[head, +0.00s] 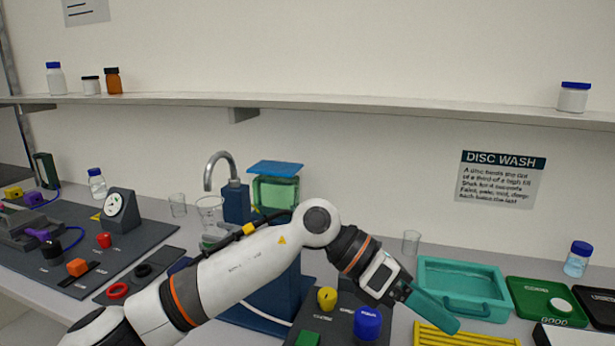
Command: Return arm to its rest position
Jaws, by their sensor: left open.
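My left arm reaches in from the lower left across the bench. Its left gripper (432,312) is at the lower right of centre, with teal fingers pointing down and to the right. It is open and I see nothing held in it. The fingers are over the front left of the teal tray (462,268) and just above the yellow rack (460,336); I cannot tell whether they touch either. My right gripper does not show.
A dark block with a blue knob (368,323) and a yellow knob (327,298) sits below the wrist. A glass beaker (411,242) stands behind it. The green board (545,301) lies at right. A gauge (117,207) stands on the left panel. A shelf (330,108) spans the wall.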

